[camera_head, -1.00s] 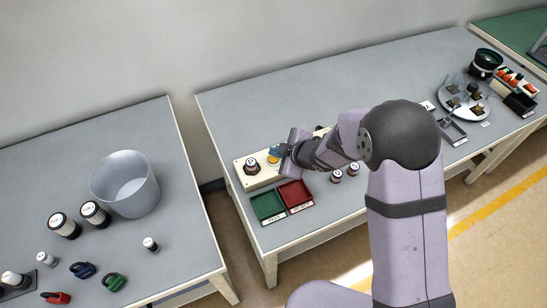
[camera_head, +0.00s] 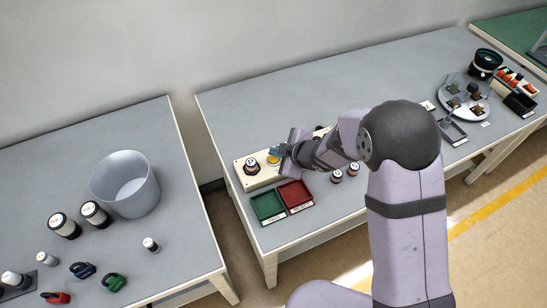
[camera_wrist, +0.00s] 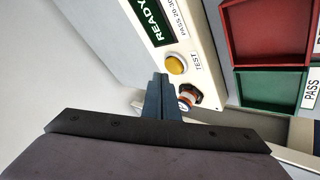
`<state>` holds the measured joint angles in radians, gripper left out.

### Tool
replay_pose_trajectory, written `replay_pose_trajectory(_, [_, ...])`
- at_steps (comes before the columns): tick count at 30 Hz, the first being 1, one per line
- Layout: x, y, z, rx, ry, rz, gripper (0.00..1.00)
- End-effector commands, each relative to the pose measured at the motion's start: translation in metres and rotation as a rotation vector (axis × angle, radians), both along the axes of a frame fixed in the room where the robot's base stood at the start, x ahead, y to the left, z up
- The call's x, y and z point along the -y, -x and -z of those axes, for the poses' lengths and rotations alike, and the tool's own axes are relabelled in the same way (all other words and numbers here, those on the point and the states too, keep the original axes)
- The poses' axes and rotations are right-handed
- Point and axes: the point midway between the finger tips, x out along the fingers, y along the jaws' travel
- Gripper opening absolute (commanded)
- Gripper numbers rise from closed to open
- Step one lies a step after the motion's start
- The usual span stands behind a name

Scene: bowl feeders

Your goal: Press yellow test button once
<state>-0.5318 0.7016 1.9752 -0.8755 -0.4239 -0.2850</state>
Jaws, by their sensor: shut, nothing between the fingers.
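The yellow test button (camera_wrist: 176,64) is round and sits on the cream tester panel (camera_wrist: 203,71), beside the printed word TEST. It also shows in the head view (camera_head: 273,160), partly covered by my gripper. My gripper (camera_wrist: 160,78) is shut and empty, its blue-grey fingertips just beside the button in the wrist picture. I cannot tell the height between the tips and the button. In the head view my gripper (camera_head: 279,152) is over the tester box (camera_head: 251,184).
A green tray (camera_head: 267,206) and a red tray (camera_head: 295,195) lie in front. Two small cylinders (camera_head: 345,172) stand to the right. The table behind the tester is clear.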

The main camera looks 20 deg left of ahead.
Motion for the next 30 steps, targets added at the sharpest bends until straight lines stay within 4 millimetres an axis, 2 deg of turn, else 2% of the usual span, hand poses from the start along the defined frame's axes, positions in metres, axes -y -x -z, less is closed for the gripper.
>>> replay_pose_trajectory(30, [-0.0001, 0.0000, 0.0085, 0.000, 0.000, 0.000, 0.00])
